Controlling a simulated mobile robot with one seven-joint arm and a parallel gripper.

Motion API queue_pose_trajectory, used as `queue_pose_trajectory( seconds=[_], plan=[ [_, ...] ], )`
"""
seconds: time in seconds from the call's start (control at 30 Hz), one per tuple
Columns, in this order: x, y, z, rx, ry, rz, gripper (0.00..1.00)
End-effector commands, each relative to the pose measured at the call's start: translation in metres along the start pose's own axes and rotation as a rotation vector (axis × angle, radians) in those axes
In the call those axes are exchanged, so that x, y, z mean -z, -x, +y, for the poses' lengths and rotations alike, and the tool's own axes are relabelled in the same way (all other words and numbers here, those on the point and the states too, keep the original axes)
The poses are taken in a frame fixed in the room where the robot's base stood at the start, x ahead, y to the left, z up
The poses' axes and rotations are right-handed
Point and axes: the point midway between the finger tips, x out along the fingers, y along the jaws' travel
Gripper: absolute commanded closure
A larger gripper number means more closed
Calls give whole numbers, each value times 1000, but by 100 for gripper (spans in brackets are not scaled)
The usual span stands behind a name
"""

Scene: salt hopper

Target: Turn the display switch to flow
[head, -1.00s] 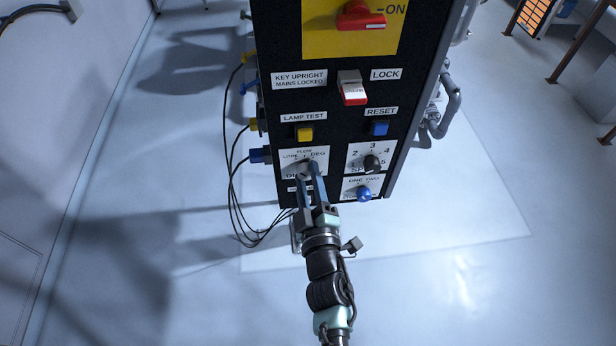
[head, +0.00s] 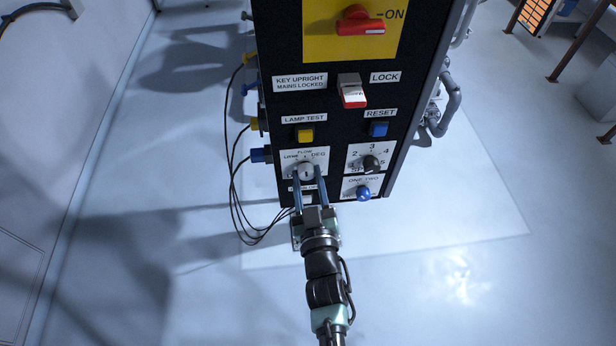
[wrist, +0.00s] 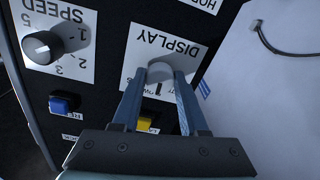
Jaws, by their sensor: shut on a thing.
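The display switch (head: 306,169) is a pale round knob on a white plate low on the black panel, with LITRE left, FLOW above and DEG right. In the wrist view the knob (wrist: 160,71) shows upside down under the word DISPLAY. My gripper (head: 307,177) is shut on the knob, one blue finger on each side; its fingers (wrist: 164,85) also show in the wrist view. A dark mark shows by the knob on the FLOW side in the wrist view, but I cannot tell the exact pointer setting.
The black speed knob (head: 371,163) and a blue one-two knob (head: 363,193) sit just right. The yellow lamp test button (head: 305,135) and blue reset button (head: 379,129) are above. Black cables (head: 233,200) hang left of the panel. The floor in front is clear.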

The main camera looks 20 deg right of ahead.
Motion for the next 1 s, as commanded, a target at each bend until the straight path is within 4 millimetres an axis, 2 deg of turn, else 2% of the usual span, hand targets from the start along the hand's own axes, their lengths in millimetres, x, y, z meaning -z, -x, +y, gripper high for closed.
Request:
queue_pose_trajectory(
  seconds=[0.63, 0.67, 0.7, 0.8, 0.83, 1.0],
  plan=[
    [0, 0, -1, -1, -59, 2, 100],
    [0, 0, -1, -1, -59, 2, 55],
    [0, 0, -1, -1, -59, 2, 48],
    [0, 0, 0, -1, -59, 2, 30],
    [0, 0, 0, -2, -59, 2, 27],
    [0, 0, 0, -2, -59, 2, 27]
  ],
)
